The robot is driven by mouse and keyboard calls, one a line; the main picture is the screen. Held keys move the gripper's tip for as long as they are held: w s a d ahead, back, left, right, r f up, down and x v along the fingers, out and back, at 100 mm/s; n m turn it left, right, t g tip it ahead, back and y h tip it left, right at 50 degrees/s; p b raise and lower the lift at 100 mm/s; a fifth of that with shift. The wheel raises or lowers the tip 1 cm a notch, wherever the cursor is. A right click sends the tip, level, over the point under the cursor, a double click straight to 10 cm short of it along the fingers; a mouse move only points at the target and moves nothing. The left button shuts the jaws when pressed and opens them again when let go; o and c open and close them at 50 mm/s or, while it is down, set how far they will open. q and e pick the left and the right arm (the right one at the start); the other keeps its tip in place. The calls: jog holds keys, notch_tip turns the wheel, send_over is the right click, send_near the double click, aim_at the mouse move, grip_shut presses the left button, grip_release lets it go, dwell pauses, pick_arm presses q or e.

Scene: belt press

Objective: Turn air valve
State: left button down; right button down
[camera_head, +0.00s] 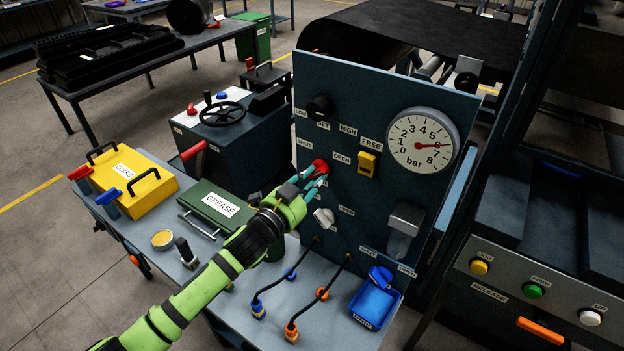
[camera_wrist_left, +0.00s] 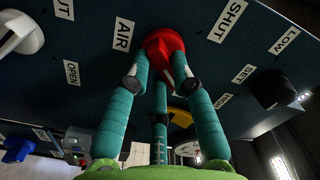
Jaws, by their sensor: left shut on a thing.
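The air valve is a red knob (camera_head: 320,166) on the upright dark panel, between the SHUT and OPEN labels. In the left wrist view the red knob (camera_wrist_left: 164,46) sits beside the AIR label. My left gripper (camera_head: 312,177) reaches the panel from the left, and its teal fingers (camera_wrist_left: 163,68) are closed around the red knob. The fingers hide part of the knob, so its exact angle is hard to tell. My right gripper is not in view.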

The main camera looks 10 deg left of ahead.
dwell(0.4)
pick_arm(q)
jog(key=c, duration=1.1)
grip_release()
jog(key=shift+o, duration=0.2)
jog(key=v, duration=1.2)
jog(key=shift+f, duration=0.1)
